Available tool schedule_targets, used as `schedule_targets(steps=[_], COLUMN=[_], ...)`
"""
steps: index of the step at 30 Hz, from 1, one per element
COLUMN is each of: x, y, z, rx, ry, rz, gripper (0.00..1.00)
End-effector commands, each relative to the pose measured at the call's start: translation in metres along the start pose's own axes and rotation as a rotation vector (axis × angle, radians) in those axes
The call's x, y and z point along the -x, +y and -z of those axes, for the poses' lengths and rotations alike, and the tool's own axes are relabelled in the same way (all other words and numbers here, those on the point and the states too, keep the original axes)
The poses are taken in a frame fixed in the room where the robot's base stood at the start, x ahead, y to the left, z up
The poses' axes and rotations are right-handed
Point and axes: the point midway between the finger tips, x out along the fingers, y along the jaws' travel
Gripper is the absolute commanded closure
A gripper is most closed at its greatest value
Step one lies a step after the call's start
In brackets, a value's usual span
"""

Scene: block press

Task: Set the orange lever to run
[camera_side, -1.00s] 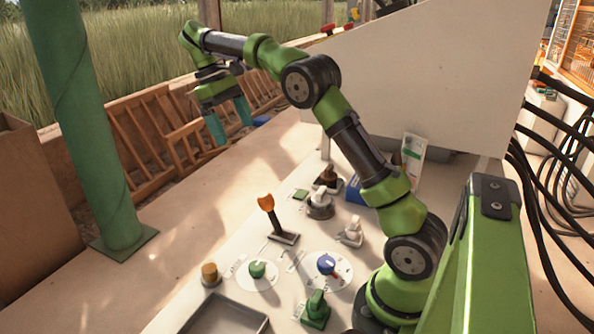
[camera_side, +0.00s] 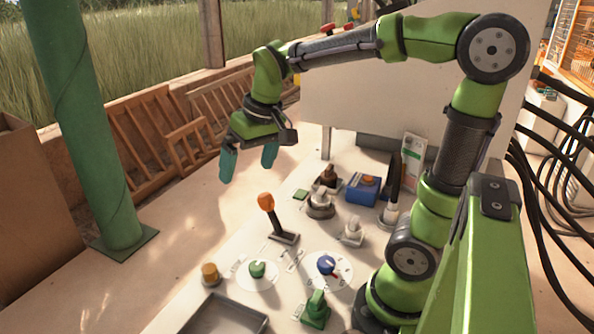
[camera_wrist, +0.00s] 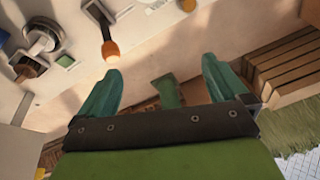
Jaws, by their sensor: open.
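The orange lever (camera_side: 266,203) stands on a dark slotted base (camera_side: 285,237) on the pale panel, its handle leaning up and to the left in the side view. In the wrist view its orange knob (camera_wrist: 111,49) shows just beyond my left-hand finger, at the end of a dark shaft. My gripper (camera_side: 247,176) is open and empty, with two teal fingers pointing down. It hangs above and behind the lever, apart from it. In the wrist view the open gripper (camera_wrist: 160,85) has nothing between its fingertips. Any run marking is too small to read.
Near the lever are a green knob (camera_side: 257,269), a blue dial (camera_side: 327,264), an orange-brown button (camera_side: 210,273), a green switch (camera_side: 316,308) and a blue box (camera_side: 363,189). A grey tray (camera_side: 225,318) lies in front. A green post (camera_side: 88,140) stands at left.

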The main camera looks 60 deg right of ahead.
Motion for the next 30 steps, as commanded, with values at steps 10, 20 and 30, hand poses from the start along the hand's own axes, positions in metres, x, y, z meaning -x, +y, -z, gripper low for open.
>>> schedule_targets(steps=[10,20,30], x=[0.009,0.009,-0.008], y=[-0.026,-0.019,0.045], z=[-0.098,-0.090,0.017], rx=[-0.080,-0.108,0.167], ry=[0.223,0.222,-0.038], rz=[0.209,0.190,-0.016], gripper=[0.00,0.31,0.31])
